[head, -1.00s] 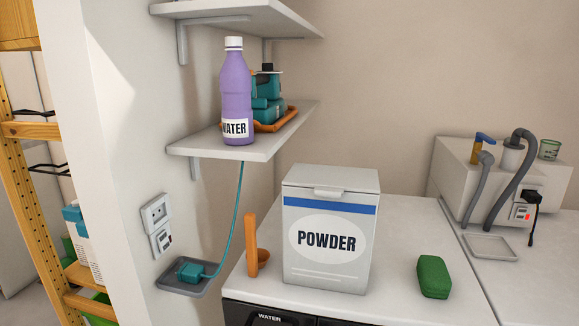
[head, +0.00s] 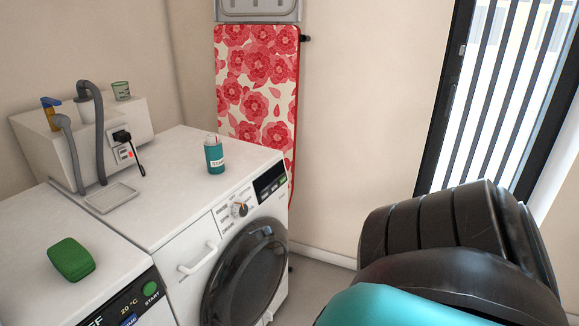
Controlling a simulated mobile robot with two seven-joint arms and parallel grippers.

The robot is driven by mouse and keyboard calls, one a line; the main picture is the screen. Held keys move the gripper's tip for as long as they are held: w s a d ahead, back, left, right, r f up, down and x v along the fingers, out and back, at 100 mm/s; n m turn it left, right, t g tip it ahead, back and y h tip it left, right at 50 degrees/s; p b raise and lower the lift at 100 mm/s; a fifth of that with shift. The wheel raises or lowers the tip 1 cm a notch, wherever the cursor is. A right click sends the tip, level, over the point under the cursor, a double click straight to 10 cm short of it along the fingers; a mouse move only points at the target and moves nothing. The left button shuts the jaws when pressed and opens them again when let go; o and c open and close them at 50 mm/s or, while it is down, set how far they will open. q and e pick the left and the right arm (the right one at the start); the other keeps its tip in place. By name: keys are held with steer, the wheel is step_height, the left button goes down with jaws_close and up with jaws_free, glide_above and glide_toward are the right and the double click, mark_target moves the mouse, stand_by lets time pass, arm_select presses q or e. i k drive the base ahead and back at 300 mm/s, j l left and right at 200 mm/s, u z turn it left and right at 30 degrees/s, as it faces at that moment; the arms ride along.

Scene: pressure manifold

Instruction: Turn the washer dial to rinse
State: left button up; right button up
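The white washer (head: 172,221) stands left of centre in the head view, with a dark round door (head: 245,275) on its front. The washer dial (head: 239,210) is a small round knob on the front panel above the door. Small labels lie around it, too small to read, so I cannot tell its setting. A black and teal part of my own arm fills the lower right. Neither gripper shows in the view.
A teal bottle (head: 214,155) stands on the washer top near the dial. A green block (head: 71,259) lies on the left machine's top. A grey sink box with hoses (head: 70,130) is behind. A floral ironing board (head: 256,85) leans on the wall.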

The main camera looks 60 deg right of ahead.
mark_target(239, 209)
steer(key=z, duration=1.75)
steer(key=i+u, duration=0.1)
steer(key=i, duration=0.3)
steer(key=i+l, duration=0.15)
steer(key=i, duration=0.3)
steer(key=u, duration=0.05)
